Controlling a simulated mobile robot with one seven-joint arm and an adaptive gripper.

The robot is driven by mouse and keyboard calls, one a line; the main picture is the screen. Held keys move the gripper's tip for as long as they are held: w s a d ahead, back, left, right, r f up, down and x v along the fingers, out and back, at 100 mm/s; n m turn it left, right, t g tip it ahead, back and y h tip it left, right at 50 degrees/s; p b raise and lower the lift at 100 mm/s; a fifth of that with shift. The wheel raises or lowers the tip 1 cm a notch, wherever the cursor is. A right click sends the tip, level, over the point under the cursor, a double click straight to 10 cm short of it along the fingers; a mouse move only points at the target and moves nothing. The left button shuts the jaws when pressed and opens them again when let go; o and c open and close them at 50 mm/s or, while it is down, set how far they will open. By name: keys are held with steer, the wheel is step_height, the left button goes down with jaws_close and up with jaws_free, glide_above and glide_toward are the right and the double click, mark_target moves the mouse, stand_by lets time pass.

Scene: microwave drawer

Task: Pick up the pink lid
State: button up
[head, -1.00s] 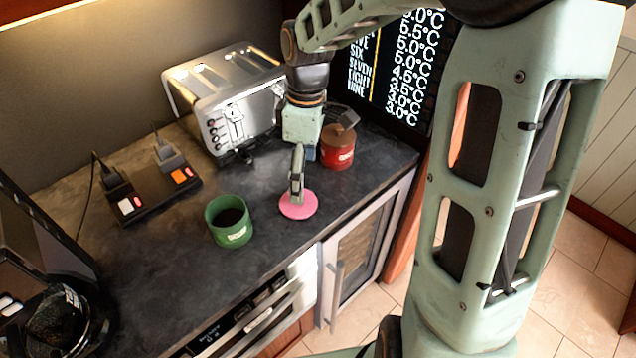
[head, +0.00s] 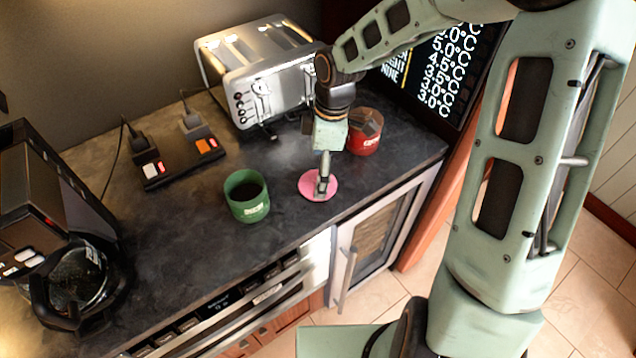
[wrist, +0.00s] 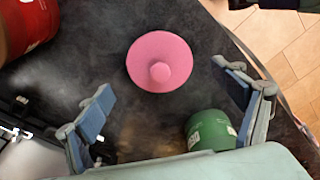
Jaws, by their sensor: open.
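The pink lid (head: 312,189) is a flat round disc lying on the dark countertop, right of the green mug. In the wrist view the lid (wrist: 148,58) shows whole, with a round knob in its middle. My gripper (head: 322,192) points down over the lid in the head view and hides part of it. In the wrist view my gripper (wrist: 168,92) is open and empty, its two blue-padded fingers wide apart. The lid appears just beyond the gap between the fingertips. I cannot tell the exact height of the fingers above it.
A green mug (head: 246,198) stands left of the lid. A red canister (head: 364,138) stands close behind my gripper on the right. A toaster (head: 262,85), a switched power strip (head: 180,162) and a coffee maker (head: 62,225) share the countertop (head: 215,255). Its front edge is near the lid.

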mark_target(307, 184)
steer(key=shift+a+f, duration=0.2)
steer(key=shift+f, duration=1.3)
steer(key=shift+c, duration=0.4)
